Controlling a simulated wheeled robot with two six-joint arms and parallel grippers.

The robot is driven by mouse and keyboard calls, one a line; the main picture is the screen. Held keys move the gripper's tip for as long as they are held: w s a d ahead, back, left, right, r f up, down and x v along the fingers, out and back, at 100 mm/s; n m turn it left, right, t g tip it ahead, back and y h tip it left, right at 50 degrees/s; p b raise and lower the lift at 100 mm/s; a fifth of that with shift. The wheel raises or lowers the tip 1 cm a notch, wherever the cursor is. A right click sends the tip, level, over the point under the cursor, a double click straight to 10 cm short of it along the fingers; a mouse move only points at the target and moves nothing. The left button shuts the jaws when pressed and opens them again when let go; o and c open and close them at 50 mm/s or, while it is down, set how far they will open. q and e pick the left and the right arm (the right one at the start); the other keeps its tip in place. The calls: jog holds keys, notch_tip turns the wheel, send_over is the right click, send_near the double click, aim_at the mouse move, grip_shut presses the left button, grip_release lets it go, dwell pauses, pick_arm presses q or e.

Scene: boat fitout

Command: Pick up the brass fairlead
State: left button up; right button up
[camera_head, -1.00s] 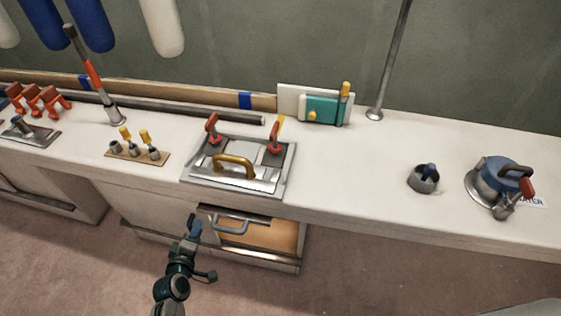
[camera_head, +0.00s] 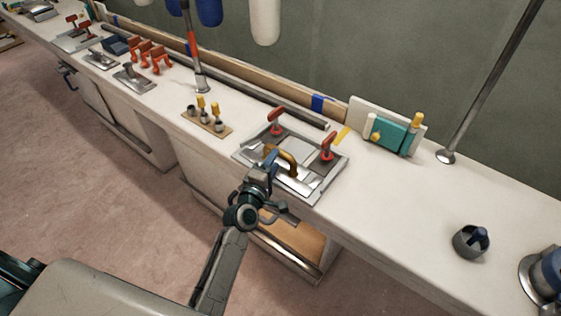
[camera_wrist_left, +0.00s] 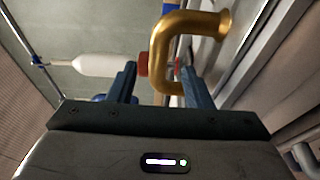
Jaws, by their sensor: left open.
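The brass fairlead (camera_head: 287,158) is a gold arched bar standing at the front of a metal plate fixture (camera_head: 318,187) on the bench. In the left wrist view the fairlead (camera_wrist_left: 190,22) shows large, just beyond the fingers. My left gripper (camera_head: 266,168) is at the fixture's front edge, close to the fairlead's left end. It is open, with its two blue fingers (camera_wrist_left: 160,82) apart. In the wrist view the fairlead's lower leg reaches toward the gap between the fingertips. I cannot tell whether they touch. My right gripper is not in view.
Two red-handled clamps (camera_head: 327,149) stand on the fixture. An open drawer (camera_head: 290,240) lies below the bench edge. A holder with yellow-handled tools (camera_head: 207,122) is to the left, and a teal box (camera_head: 392,136) is behind right. A dark cup (camera_head: 470,243) stands far right.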

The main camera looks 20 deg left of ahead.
pick_arm(q)
send_over(280, 158)
jog(key=s, duration=0.3)
jog(key=shift+w+d, duration=0.15)
jog(key=shift+d, duration=0.25)
jog(key=shift+r, duration=0.1)
jog(key=shift+r, duration=0.1)
grip_shut()
